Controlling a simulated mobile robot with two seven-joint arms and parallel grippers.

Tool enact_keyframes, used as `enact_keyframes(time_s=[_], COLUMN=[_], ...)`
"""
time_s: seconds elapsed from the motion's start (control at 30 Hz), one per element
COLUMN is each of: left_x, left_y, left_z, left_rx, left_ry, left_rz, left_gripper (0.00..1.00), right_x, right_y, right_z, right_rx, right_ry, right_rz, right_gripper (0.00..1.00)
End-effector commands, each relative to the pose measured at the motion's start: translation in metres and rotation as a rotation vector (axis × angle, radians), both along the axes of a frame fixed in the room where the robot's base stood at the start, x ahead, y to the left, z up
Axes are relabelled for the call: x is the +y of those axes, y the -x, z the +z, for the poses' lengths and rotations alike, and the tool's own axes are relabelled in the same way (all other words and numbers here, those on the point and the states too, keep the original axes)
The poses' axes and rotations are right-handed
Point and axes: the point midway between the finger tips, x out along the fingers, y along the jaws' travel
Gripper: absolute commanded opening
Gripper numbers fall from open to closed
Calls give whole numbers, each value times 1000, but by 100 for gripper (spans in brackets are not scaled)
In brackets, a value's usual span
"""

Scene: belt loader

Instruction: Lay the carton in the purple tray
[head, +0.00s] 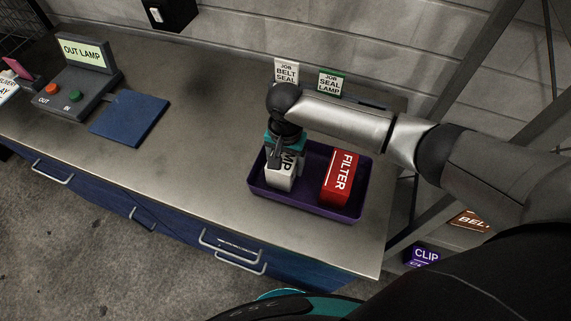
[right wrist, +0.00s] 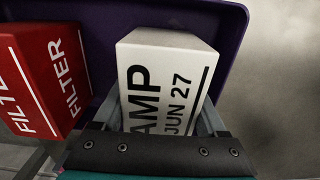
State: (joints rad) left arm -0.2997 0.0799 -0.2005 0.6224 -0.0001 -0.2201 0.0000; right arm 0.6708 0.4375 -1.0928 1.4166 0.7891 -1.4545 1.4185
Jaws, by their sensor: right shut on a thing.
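The purple tray (head: 310,207) sits on the metal bench near its right end. A white carton (head: 281,178) with "LAMP"-like lettering, partly hidden, is in the left part of the tray. A red FILTER carton (head: 341,178) is in the tray's right part. My right gripper (head: 280,163) comes down from above and is shut on the white carton. In the right wrist view the white carton (right wrist: 165,75) is between the fingers, with the red carton beside it at left. Whether the white carton touches the tray floor cannot be told. My left gripper is not in view.
Two job cards, BELT SEAL (head: 287,72) and SEAL LAMP (head: 330,83), stand behind the tray. A control box (head: 75,92) with red and green buttons and a blue pad (head: 130,117) are at left. The bench between pad and tray is clear. Cartons lie below at right.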

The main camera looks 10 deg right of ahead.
Motion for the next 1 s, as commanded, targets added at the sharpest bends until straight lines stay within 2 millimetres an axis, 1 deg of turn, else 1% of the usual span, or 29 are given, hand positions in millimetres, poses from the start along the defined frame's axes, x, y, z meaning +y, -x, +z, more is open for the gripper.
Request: enact_keyframes(time_s=[0.07, 0.3, 0.43, 0.47, 0.67, 0.9, 1.0], left_x=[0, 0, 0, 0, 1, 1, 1], left_y=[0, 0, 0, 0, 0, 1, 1], left_z=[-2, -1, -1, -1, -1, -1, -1], left_rx=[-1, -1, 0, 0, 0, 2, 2], left_ry=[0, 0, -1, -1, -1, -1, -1], left_rz=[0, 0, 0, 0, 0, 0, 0], left_gripper=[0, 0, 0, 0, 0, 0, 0], right_x=[0, 1, 1, 0, 0, 0, 0], right_y=[0, 0, 0, 0, 0, 0, 0], right_z=[-6, -6, -9, -9, -9, -8, -3], right_rx=[-1, -2, -1, -1, -1, -1, -2], right_ry=[0, -1, -2, -1, -1, -1, -1], right_rz=[1, 1, 1, 1, 1, 1, 1], right_gripper=[11, 11, 11, 77, 99, 100, 100])
